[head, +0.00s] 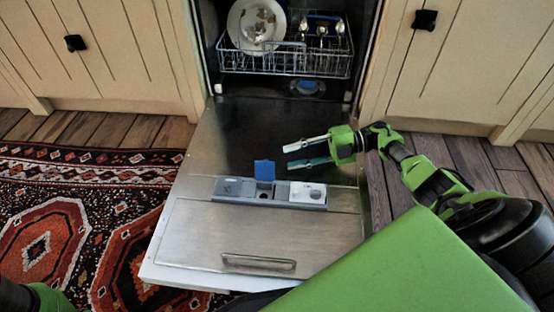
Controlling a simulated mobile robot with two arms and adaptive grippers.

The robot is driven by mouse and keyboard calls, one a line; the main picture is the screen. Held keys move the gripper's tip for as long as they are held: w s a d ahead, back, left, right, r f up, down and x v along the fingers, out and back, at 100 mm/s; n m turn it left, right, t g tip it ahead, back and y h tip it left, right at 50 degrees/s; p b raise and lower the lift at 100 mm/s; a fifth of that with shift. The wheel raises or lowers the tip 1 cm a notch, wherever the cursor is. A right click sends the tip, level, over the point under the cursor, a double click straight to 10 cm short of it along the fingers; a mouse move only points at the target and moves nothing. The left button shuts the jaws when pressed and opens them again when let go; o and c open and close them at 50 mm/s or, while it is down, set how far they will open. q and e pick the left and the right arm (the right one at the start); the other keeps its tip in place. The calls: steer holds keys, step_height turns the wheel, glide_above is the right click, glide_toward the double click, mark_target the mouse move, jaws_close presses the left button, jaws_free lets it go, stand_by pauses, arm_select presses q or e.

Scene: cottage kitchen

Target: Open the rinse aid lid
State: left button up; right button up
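The dishwasher door (190,235) lies folded down, with a grey dispenser panel (235,188) set in its inner face. A small blue lid (264,170) stands raised at the back of the panel's middle compartment, and a dark opening shows in front of it. To its right is a white part (306,192) with a round mark. My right gripper (300,154) is above the door, behind and right of the blue lid. Its two fingers are apart, with nothing between them, and no contact with the lid shows. My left gripper is out of view; only a bit of my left arm shows at bottom left.
The dishwasher's lower rack (285,62) holds a plate (256,22) and several pieces of cutlery. Cream cabinets with black knobs flank it. A patterned rug (85,215) lies left of the door. A door handle (258,263) is near the door's front edge.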

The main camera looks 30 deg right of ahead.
steer(key=shift+v, duration=1.7)
